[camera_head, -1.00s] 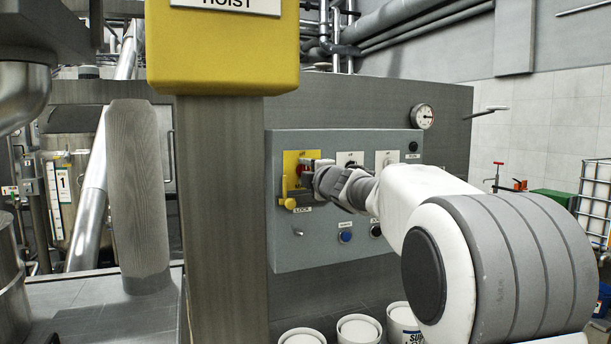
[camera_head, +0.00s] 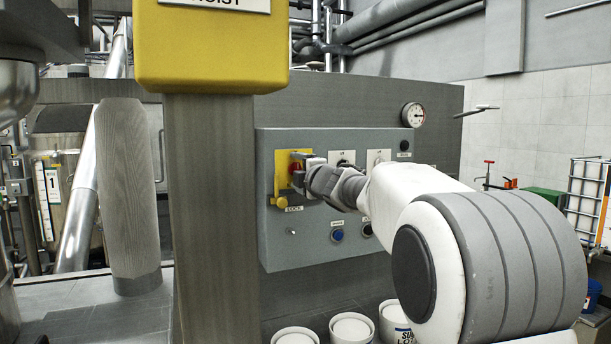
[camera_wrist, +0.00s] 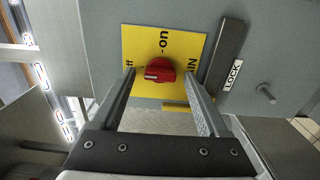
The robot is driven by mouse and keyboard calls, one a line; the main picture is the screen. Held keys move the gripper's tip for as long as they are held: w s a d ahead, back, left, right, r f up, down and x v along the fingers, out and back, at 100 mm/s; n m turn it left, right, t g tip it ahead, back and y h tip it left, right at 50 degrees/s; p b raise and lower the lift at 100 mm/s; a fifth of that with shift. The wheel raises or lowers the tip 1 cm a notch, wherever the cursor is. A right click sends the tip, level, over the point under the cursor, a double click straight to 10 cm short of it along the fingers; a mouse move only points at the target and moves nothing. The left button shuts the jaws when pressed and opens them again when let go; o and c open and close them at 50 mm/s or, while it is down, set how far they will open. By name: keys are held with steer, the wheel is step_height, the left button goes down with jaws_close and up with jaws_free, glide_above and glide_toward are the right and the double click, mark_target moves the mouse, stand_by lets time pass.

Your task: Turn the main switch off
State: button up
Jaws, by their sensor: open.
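The main switch is a red knob on a yellow plate; the knob (camera_wrist: 160,70) is near the middle of the wrist view, and part of it shows in the head view (camera_head: 294,168). A pale mark on the knob lies toward its left side in the wrist view, facing the label ending in "ff"; "on" is above. My gripper (camera_wrist: 160,84) is open, with one finger on each side of the knob in that view. I cannot tell whether the fingers touch it. In the head view, my gripper (camera_head: 303,174) is at the yellow plate (camera_head: 281,162).
A yellow lock part (camera_head: 281,202) sits below the knob. The grey panel (camera_head: 300,243) also carries other switches and a blue button (camera_head: 337,235). A wide grey post (camera_head: 212,220) with a yellow hoist box (camera_head: 210,45) stands left of the panel. White tubs (camera_head: 350,328) stand below.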

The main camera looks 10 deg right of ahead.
steer(key=s+d, duration=0.3)
steer(key=s, duration=1.4)
steer(key=shift+d, duration=0.2)
steer(key=s+d+f+m+g+h+p, duration=0.2)
steer(key=s+d+m+h, duration=0.25)
steer(key=s+m, duration=0.35)
steer(key=s+a+f+m+g+p, duration=0.1)
steer(key=s+a+f+m+g, duration=0.1)
steer(key=s, duration=0.5)
steer(key=s+a+f+m+g+p, duration=0.1)
steer(key=s+a+f+m+g, duration=0.2)
steer(key=s+f+m, duration=0.3)
steer(key=s+a+f+m+g+y+p, duration=0.1)
steer(key=s+f+m+g, duration=0.3)
steer(key=s+f, duration=0.4)
steer(key=shift+s+a+f+g+p, duration=0.15)
steer(key=shift+a+f+g+p, duration=0.15)
steer(key=shift+a+f+g, duration=0.35)
steer(key=shift+a, duration=0.15)
